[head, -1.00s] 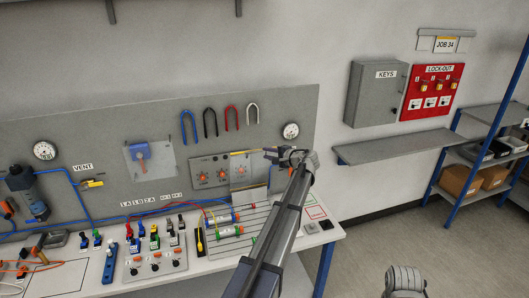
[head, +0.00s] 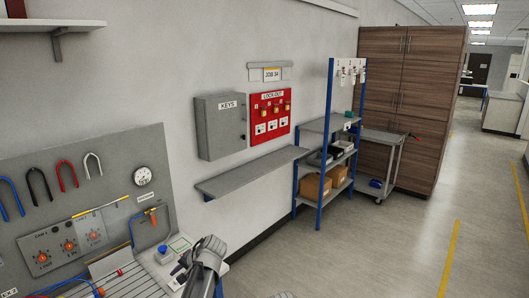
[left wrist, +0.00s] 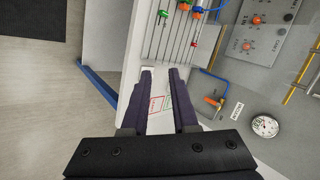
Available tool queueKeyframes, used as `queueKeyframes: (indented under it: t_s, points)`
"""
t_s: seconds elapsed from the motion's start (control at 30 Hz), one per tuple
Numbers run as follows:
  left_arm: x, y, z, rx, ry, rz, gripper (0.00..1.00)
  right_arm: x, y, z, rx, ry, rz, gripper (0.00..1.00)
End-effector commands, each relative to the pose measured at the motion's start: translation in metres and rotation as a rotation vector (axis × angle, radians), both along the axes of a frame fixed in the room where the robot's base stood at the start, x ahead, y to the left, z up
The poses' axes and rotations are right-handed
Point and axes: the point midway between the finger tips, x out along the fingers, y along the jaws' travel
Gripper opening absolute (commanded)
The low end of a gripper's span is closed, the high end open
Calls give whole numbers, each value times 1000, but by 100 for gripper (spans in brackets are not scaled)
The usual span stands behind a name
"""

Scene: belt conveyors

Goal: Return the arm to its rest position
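My left arm (head: 206,268) rises from the bottom of the head view. Its gripper (head: 181,267) is over the right end of the workbench, mostly foreshortened there. In the left wrist view the two dark fingers (left wrist: 160,78) are parallel with a clear gap and nothing between them. Beyond them lie the bench top and red and green outlined markings (left wrist: 161,102). My right gripper is not in view.
A grey panel (head: 115,165) with hooks and a gauge (head: 143,176) stands behind the bench. A grey wall shelf (head: 250,175) and a blue-posted rack (head: 325,150) are to the right. Open floor (head: 400,250) lies at right.

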Motion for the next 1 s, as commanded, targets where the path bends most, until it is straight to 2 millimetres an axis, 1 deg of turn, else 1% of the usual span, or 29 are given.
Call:
queueKeyframes:
  t_s: [0.03, 0.07, 0.1, 0.17, 0.2, 0.27, 0.3, 0.4, 0.5, 0.6, 0.7, 1.0]
  points:
    - [-28, -26, -29, -57, 15, -5, 27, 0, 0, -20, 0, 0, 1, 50]
    - [-40, -41, -40, -93, 26, -5, 27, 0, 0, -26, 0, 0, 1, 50]
    - [-57, -60, -54, -140, 43, -6, 27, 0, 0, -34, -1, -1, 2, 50]
    - [-84, -88, -74, -212, 71, -5, 27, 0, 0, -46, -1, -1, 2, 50]
    - [-102, -106, -87, -256, 93, -6, 27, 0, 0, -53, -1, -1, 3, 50]
    - [-130, -131, -104, -321, 128, -7, 27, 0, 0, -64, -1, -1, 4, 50]
    - [-147, -146, -114, -361, 154, -9, 27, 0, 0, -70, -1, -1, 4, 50]
    - [-188, -178, -135, -445, 211, -13, 27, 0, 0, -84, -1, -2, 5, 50]
    - [-219, -201, -147, -506, 261, -15, 27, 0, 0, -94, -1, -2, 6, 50]
    - [-239, -214, -154, -544, 297, -18, 27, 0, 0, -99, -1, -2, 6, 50]
    - [-248, -221, -156, -564, 315, -19, 27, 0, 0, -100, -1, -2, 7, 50]
    - [-249, -223, -155, -568, 319, -18, 27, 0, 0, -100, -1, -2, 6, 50]
